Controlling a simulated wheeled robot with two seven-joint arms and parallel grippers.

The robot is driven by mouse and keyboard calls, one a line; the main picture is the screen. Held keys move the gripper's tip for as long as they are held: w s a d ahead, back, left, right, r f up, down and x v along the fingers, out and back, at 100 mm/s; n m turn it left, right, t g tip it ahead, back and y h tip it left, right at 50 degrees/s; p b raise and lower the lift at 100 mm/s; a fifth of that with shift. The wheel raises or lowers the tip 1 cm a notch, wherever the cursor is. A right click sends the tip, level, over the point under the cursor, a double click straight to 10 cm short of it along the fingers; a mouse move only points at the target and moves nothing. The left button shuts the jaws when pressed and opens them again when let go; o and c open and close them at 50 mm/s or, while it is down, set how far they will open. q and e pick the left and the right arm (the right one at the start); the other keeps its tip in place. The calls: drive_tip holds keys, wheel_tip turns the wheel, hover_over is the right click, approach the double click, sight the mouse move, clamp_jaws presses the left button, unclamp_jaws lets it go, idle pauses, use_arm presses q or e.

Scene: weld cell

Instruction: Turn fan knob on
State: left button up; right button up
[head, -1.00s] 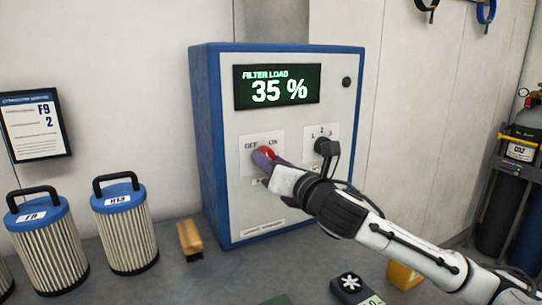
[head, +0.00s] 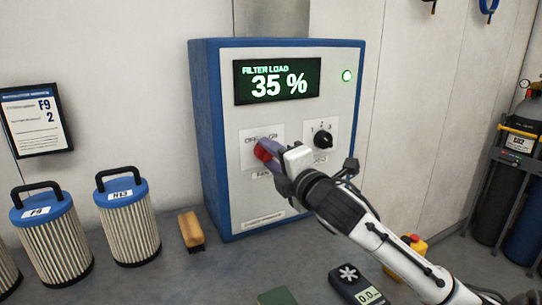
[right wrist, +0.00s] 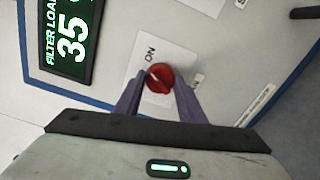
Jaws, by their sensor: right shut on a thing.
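The red fan knob (right wrist: 159,78) sits on a white OFF/ON plate on the control box (head: 210,140). In the right wrist view its ridge runs slantwise, and the word ON shows beside it. My right gripper (head: 264,152) is at the knob, with a finger on each side; it also shows in the right wrist view (right wrist: 160,85), shut on the knob. In the head view the fingers hide most of the knob. The indicator lamp (head: 346,76) at the box's upper right glows green. The display (head: 277,80) reads FILTER LOAD 35 %. My left gripper is not in view.
A black selector knob (head: 322,140) marked 1, 2, 3 sits right of the fan knob. Filter cartridges (head: 128,220) and a brush (head: 191,231) stand left of the box. A meter (head: 357,285) and a yellow box with a red button (head: 412,245) lie near my right arm.

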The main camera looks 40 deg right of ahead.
drive_tip(key=shift+m, duration=1.3)
drive_tip(key=o, duration=1)
drive_tip(key=shift+o, duration=0.2)
